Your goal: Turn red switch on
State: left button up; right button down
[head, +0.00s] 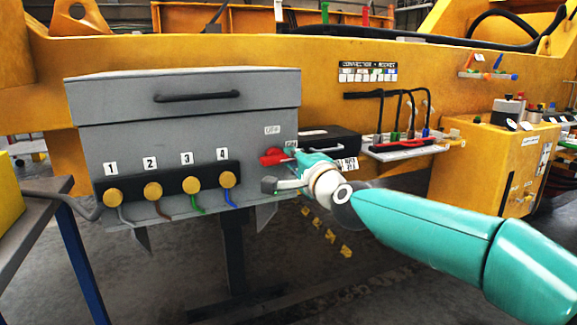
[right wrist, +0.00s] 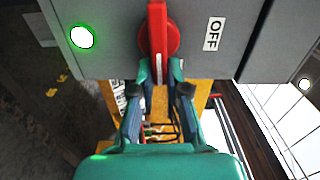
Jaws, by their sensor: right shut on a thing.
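The red switch (head: 272,157) is a rotary handle on the right part of the front of a grey box (head: 120,137). A label reading OFF (head: 272,130) is above it. In the right wrist view the red switch (right wrist: 156,40) stands out from the grey panel beside the OFF label (right wrist: 212,34). My right gripper (head: 284,168) is at the switch, and in the wrist view its two fingers (right wrist: 158,78) are shut on the handle's lower end. A second label beside the switch is partly hidden by my gripper. My left gripper is not in view.
A lit green-rimmed lamp (right wrist: 82,37) shows in the wrist view. A black case (head: 330,139) and a tray with cables (head: 405,150) stand to the right.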

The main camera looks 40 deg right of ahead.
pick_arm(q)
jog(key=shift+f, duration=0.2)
pick_arm(e)
jog(key=shift+w+a+f, duration=0.15)
jog(key=shift+a+f, duration=0.1)
jog(key=shift+a, duration=0.05)
jog(key=c, duration=1.2)
grip_release()
jog(key=shift+w, duration=0.15)
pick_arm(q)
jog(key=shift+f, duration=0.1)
pick_arm(e)
jog(key=shift+o, duration=0.2)
jog(key=shift+d, duration=0.1)
jog(key=shift+s+r, duration=0.1)
jog(key=shift+s, duration=0.3)
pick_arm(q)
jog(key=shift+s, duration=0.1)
pick_arm(e)
jog(key=v, duration=1.1)
jog(key=shift+s, duration=0.15)
